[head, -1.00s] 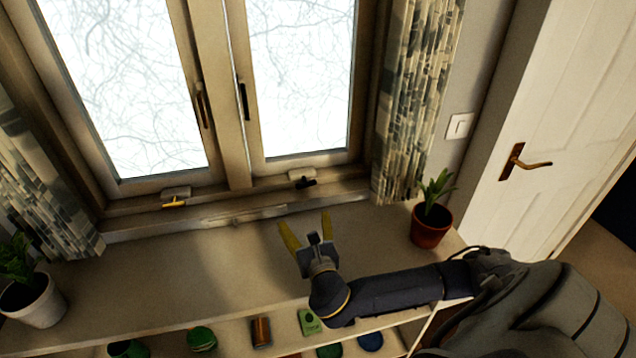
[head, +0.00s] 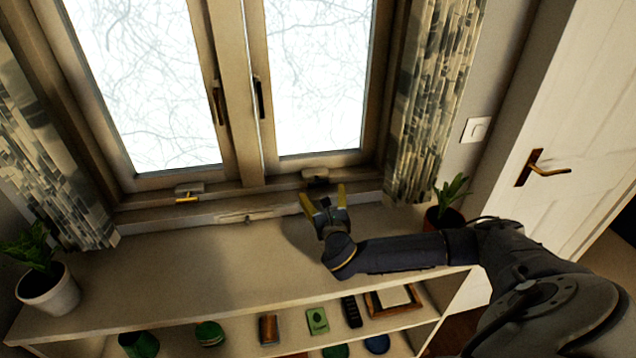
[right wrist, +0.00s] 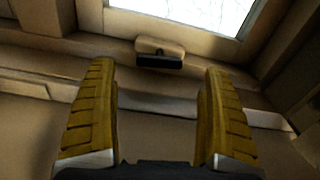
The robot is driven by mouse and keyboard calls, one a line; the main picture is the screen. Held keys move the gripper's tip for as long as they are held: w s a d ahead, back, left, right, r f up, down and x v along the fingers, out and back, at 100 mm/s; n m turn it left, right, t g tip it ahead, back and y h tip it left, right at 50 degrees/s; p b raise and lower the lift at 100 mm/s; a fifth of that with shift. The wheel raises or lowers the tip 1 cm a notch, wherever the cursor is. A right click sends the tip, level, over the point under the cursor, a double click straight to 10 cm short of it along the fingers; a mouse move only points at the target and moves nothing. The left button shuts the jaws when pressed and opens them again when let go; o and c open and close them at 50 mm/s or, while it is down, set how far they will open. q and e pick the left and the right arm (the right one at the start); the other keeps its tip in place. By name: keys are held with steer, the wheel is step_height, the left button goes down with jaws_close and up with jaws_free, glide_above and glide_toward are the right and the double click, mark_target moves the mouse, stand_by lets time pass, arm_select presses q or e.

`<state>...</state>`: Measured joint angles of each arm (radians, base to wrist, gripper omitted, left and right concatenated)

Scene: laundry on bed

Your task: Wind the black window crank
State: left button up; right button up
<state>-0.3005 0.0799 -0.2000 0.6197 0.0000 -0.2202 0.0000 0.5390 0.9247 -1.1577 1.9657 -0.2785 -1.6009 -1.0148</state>
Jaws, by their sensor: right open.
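The black window crank (right wrist: 160,62) shows in the right wrist view, on a tan mount (right wrist: 158,46) on the lower frame of the right window. It lies ahead of my fingers, between and beyond their tips. In the head view the mount (head: 315,174) shows just above my right gripper (head: 322,192), and the black handle is hard to make out there. My right gripper is open and empty, its yellow fingers (right wrist: 160,75) apart on either side of the crank and not touching it. My left gripper is not in view.
A second crank with a yellow handle (head: 188,199) sits under the left window. Potted plants stand on the shelf top (head: 180,275) at left (head: 48,290) and right (head: 443,215). Curtains hang at both sides. The shelf middle is clear.

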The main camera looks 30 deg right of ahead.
mark_target(319, 184)
steer(key=shift+x, duration=3.35)
steer(key=c, duration=1.7)
jaws_close()
steer(key=shift+r, duration=0.1)
